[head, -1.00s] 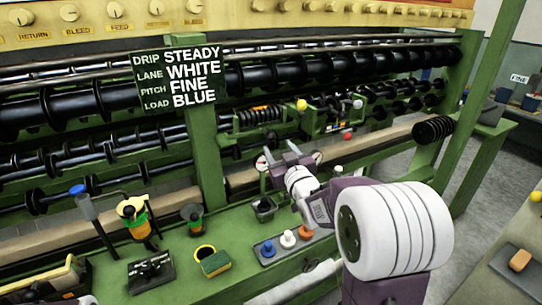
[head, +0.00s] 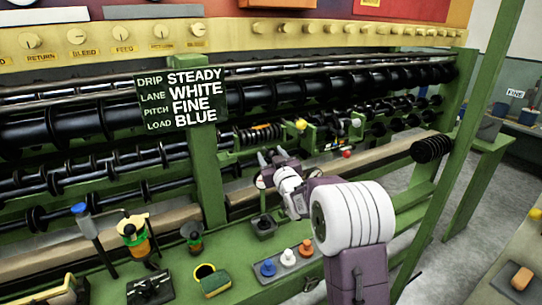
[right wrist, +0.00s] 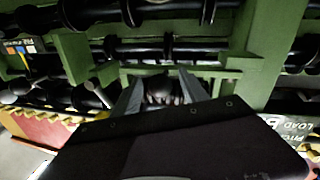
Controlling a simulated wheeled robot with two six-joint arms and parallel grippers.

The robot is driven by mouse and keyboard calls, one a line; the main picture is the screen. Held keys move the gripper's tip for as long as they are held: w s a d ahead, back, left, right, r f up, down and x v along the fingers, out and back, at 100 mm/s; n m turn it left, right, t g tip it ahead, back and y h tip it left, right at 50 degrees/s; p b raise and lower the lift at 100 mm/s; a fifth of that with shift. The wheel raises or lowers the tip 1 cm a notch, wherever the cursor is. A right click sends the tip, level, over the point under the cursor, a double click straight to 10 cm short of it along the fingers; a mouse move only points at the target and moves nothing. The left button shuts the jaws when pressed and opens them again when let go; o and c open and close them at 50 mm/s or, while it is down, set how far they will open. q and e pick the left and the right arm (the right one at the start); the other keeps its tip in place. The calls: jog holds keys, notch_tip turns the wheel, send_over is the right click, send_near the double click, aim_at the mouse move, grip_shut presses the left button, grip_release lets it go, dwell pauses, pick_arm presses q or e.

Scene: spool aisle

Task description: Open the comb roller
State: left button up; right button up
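A short black ribbed roller with orange at its end (head: 260,135), perhaps the comb roller, sits in the green frame just behind my right gripper. Beside it is a green bracket (head: 318,133) with a yellow knob (head: 301,124) and a red knob (head: 347,154). My right gripper (head: 272,156) reaches in low in front of the roller. In the right wrist view its two fingers (right wrist: 162,92) are apart, with a dark rounded part between or beyond them; I cannot tell if they touch it. My left gripper is not in view.
A green post with a sign (head: 181,98) stands left of my right arm. Another ribbed black roller (head: 432,149) sits at the right.

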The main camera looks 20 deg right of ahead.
grip_shut()
dwell(1.3)
